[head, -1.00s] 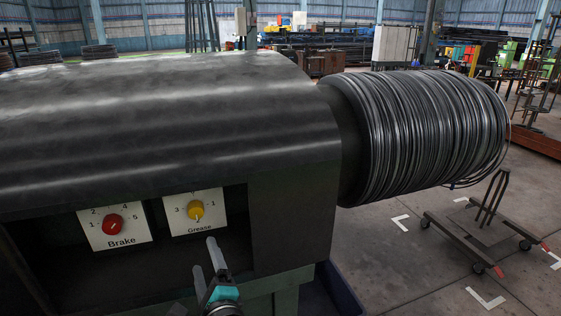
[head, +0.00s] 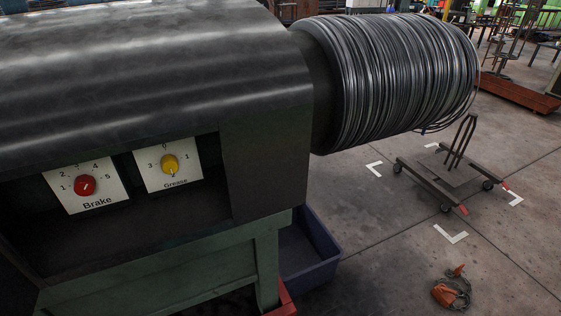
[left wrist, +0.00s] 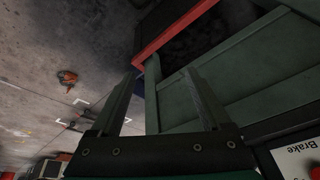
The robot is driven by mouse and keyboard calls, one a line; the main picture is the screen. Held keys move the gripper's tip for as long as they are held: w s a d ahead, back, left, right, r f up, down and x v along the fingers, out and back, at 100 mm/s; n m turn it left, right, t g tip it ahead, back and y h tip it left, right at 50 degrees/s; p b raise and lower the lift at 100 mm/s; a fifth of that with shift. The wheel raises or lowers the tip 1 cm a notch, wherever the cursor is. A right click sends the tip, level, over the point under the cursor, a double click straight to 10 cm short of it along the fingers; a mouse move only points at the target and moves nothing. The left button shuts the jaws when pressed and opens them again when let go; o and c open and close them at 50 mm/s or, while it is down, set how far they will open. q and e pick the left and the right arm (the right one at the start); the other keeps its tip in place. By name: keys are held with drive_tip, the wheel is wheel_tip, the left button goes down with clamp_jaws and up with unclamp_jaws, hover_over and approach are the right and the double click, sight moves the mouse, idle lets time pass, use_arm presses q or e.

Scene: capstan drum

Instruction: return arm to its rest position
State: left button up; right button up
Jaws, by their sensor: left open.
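My left gripper (left wrist: 160,76) shows in the left wrist view with its two fingers apart and nothing between them. It is beside the machine's green frame (left wrist: 250,90), and a corner of the Brake plate (left wrist: 295,158) shows at lower right there. No gripper shows in the head view. There, the red Brake knob (head: 85,185) and the yellow Grease knob (head: 169,164) sit on white plates in the recess of the dark machine housing (head: 150,80). The yellow knob's mark points down toward 2. My right gripper is in neither view.
The capstan drum (head: 405,85), wound with wire, juts out right of the housing. A blue bin (head: 322,257) stands on the floor by the frame. A wheeled trolley (head: 436,178) and an orange object (head: 446,294) are farther right, with open floor between.

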use_arm(q)
wheel_tip(320, 180, down, 26)
drive_tip(key=s+g+b, duration=0.1)
drive_tip(key=s+b, duration=0.1)
drive_tip(key=b, duration=0.2)
drive_tip(key=s+a+f+g+b, duration=0.1)
drive_tip(key=s+f+b, duration=0.3)
drive_tip(key=s+f, duration=1.1)
wheel_tip(320, 180, down, 3)
drive_tip(key=shift+s+a+f+g, duration=0.15)
drive_tip(key=shift+s+a+g, duration=0.2)
drive_tip(key=shift+a, duration=0.3)
